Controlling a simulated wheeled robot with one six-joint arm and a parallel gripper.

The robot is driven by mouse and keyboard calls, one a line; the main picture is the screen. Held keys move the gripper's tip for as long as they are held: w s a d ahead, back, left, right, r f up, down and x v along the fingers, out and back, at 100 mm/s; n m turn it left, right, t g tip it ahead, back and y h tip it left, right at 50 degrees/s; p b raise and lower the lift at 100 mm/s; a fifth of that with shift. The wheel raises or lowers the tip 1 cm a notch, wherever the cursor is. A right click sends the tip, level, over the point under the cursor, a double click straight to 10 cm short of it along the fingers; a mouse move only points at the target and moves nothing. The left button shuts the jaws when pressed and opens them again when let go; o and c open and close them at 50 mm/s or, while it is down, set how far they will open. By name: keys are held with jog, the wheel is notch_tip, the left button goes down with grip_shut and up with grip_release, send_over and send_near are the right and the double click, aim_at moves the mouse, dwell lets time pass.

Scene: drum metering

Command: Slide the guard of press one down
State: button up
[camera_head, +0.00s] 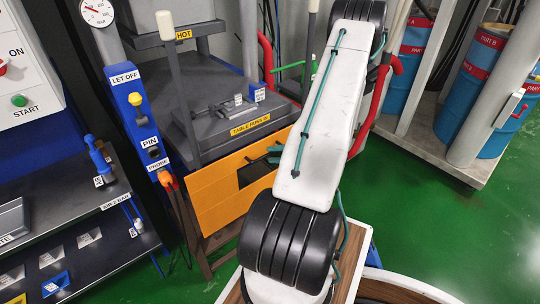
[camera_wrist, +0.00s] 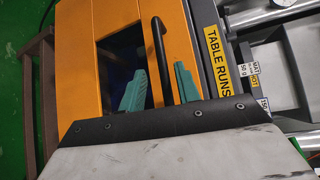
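The orange guard (camera_head: 215,205) is a panel with a dark window, on the front of the grey press (camera_head: 215,115), below the plate reading "TABLE RUNS". In the wrist view the guard (camera_wrist: 78,60) fills the left and middle, and its black bar handle (camera_wrist: 158,45) runs along one side of the window. My gripper (camera_head: 275,153) is at the guard's upper right part. Its teal fingers (camera_wrist: 163,80) stand apart on either side of the handle, with gaps visible, so it looks open. My arm hides the guard's right part in the head view. No press number is legible.
A blue post (camera_head: 140,115) labelled "LET OFF" and "PIN" stands left of the press. Dark shelves (camera_head: 75,215) are further left. Green floor (camera_head: 450,230) is clear at the right.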

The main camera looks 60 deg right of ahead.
jog(key=shift+v, duration=2.75)
